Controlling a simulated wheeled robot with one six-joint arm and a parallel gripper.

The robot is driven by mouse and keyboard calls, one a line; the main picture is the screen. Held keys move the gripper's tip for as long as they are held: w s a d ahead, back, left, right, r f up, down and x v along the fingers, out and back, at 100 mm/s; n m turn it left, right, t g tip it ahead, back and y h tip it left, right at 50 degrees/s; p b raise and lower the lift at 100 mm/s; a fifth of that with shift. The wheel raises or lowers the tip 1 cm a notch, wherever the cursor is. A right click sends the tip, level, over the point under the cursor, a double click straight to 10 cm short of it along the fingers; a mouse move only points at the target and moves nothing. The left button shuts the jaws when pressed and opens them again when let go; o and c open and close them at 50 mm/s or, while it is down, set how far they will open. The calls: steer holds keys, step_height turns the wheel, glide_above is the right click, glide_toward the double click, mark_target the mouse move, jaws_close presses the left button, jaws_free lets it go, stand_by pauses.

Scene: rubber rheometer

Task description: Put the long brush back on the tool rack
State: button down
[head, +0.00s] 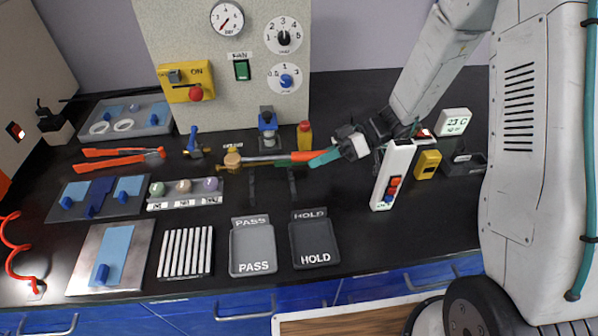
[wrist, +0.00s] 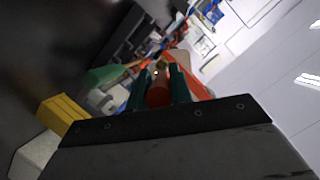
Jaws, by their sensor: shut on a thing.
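My gripper (head: 322,158) is shut on the orange-red handle of the long brush. In the head view the brush (head: 268,158) lies roughly level, its pale shaft pointing left to a brass-coloured bristle head (head: 233,160). In the wrist view the red handle (wrist: 158,90) sits between my dark green fingers (wrist: 160,86), with a golden tip beyond. Two slim dark supports (head: 252,188), which look like the tool rack, stand just in front of and below the brush in the head view. I cannot tell whether the brush touches them.
Blue clamp-like tool (head: 268,128) and a red-yellow bottle (head: 304,135) stand behind the brush. PASS (head: 253,268) and HOLD (head: 315,262) trays lie in front. A white device with red and blue buttons (head: 392,175) and a yellow block (head: 427,164) stand right. Orange tongs (head: 110,153) lie left.

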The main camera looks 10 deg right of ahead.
mark_target(313, 192)
steer(key=shift+s+a+f+n+g, duration=0.4)
steer(key=shift+s+a+f, duration=0.3)
steer(key=shift+s+a, duration=0.25)
steer(key=shift+d, duration=0.15)
steer(key=shift+f, duration=2.25)
